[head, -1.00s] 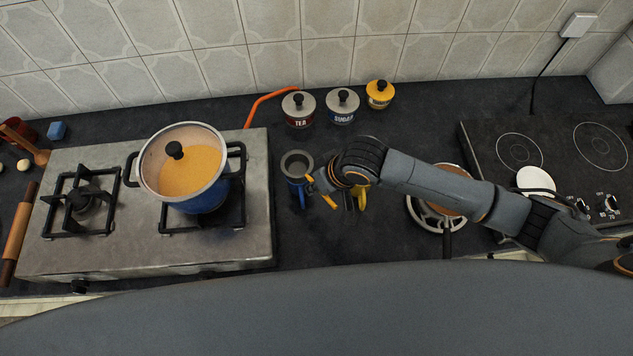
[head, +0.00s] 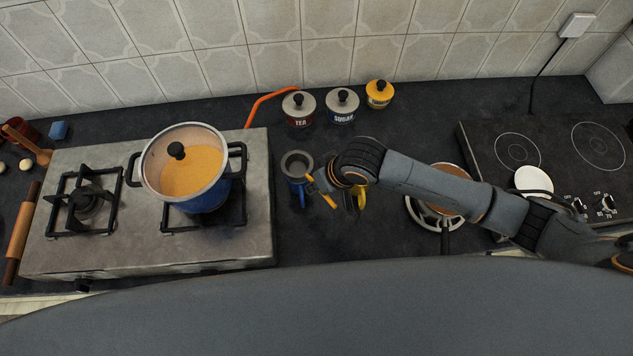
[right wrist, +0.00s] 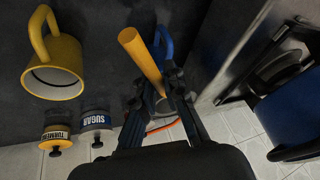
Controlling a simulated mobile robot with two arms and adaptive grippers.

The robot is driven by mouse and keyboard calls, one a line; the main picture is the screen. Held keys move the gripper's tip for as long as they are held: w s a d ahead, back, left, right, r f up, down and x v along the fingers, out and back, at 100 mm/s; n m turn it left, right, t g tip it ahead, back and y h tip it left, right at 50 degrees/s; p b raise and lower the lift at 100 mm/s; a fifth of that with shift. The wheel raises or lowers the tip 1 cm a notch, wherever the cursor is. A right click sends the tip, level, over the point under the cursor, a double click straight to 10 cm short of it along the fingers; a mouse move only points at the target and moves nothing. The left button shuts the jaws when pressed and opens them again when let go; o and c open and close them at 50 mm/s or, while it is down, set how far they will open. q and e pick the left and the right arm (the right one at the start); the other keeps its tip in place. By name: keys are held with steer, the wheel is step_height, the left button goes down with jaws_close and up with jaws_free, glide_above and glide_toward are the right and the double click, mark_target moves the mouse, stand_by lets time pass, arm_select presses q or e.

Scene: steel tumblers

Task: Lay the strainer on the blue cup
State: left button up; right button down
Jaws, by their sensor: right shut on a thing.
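The blue cup (head: 293,186) stands on the dark counter just right of the steel hob. It has a grey round top, and its blue handle (right wrist: 165,44) shows in the right wrist view. My right gripper (head: 314,184) is beside the cup, shut on the orange-yellow handle (head: 329,201) of the strainer. That handle also shows between the fingers in the right wrist view (right wrist: 142,58). It lines up with the cup's mouth. I cannot tell whether the grey round at the mouth is the strainer's bowl or the cup's inside. My left gripper is out of view.
A yellow cup (right wrist: 55,68) stands close by, partly behind my right arm in the head view. A blue pot (head: 205,198) with a glass lid sits on the hob to the left. Tea (head: 299,109), sugar (head: 342,106) and turmeric (head: 380,94) jars stand behind. A pan (head: 424,214) is right.

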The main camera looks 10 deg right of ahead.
steer(key=shift+f+b, duration=0.8)
steer(key=shift+f, duration=1.15)
stand_by(0.3)
steer(key=c, duration=1.3)
jaws_free()
steer(key=shift+r, duration=0.1)
steer(key=v, duration=1.2)
